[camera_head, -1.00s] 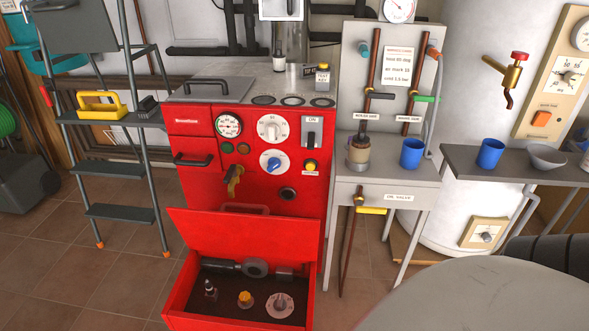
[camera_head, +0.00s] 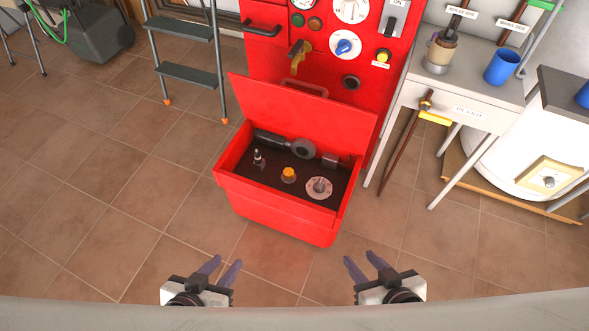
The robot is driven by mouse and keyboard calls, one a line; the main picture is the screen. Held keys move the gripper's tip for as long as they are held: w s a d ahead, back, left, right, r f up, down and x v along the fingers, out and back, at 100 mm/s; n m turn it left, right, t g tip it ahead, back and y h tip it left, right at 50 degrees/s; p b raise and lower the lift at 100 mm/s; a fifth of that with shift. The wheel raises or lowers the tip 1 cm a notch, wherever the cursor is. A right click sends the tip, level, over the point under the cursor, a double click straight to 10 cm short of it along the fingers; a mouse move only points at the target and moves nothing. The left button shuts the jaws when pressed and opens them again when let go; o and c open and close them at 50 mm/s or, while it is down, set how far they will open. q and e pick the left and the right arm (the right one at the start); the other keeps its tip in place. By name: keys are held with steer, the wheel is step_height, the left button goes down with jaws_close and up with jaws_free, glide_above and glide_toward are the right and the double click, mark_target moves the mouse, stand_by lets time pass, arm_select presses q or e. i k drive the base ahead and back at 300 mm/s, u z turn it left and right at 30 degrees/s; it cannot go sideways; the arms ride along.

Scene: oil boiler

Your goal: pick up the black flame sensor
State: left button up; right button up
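The red toolbox (camera_head: 290,222) stands on the floor with its lid up, against the red boiler. Inside lies a small black piece with a pale middle (camera_head: 258,158), at the left, which looks like the black flame sensor; I cannot be certain. My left gripper (camera_head: 224,263) is open and empty, in front of the toolbox to the left. My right gripper (camera_head: 362,259) is open and empty, in front of it to the right. Both are apart from the toolbox.
The toolbox also holds a dark flashlight-like tool (camera_head: 285,145), a yellow-topped knob (camera_head: 289,174), a grey round dial (camera_head: 319,187) and a small dark block (camera_head: 330,160). A grey table (camera_head: 470,95) stands to the right, a step ladder (camera_head: 185,75) to the left.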

mark_target(259, 160)
steer(key=u, duration=1.6)
steer(key=i, duration=2.6)
steer(key=z, duration=3.05)
